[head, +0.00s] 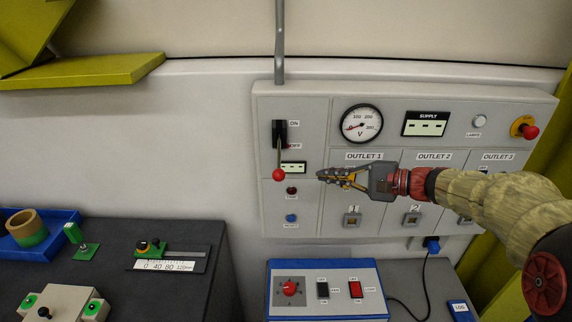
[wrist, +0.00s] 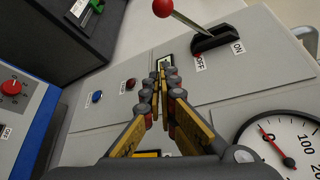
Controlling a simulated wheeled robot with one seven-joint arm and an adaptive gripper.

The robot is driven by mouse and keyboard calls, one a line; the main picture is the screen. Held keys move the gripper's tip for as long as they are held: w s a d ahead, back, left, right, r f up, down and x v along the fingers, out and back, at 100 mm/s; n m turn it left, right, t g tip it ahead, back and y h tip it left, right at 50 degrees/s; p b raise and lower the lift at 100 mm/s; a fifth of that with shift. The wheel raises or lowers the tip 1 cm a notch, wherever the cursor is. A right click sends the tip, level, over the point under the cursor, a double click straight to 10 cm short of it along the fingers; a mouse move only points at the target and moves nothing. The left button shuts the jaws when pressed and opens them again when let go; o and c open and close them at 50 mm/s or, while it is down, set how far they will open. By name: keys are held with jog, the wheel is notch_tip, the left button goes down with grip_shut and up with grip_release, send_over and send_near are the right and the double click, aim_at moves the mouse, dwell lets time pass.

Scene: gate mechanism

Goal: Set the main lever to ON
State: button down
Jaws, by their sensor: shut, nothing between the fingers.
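The main lever is a thin rod with a red ball knob (head: 278,175) on a black slotted base (head: 279,131) at the panel's upper left. The rod points down, to the OFF side; the ON label is at the top of the base. In the wrist view the knob (wrist: 163,8) is at the top edge and the base (wrist: 215,39) lies to its right. My gripper (head: 321,175) is shut and empty, to the right of the knob at about its height, apart from it. Its closed fingertips (wrist: 162,68) show below the knob in the wrist view.
The grey panel (head: 330,225) also carries a voltmeter (head: 361,124), a supply display (head: 426,123) and a red stop button (head: 530,131). A blue control box (head: 325,290) stands below. A dark bench (head: 190,285) with a blue tray (head: 40,250) is at left.

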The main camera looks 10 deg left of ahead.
aim_at(279, 159)
jog(key=s+a, duration=0.1)
jog(key=a, duration=0.8)
jog(key=shift+s+a+p, duration=0.2)
jog(key=shift+s+p, duration=0.15)
jog(key=shift+s, duration=0.05)
jog(key=shift+s, duration=0.1)
jog(key=shift+s+d+r+p, duration=0.15)
jog(key=shift+r+p, duration=0.15)
jog(key=shift+p, duration=0.4)
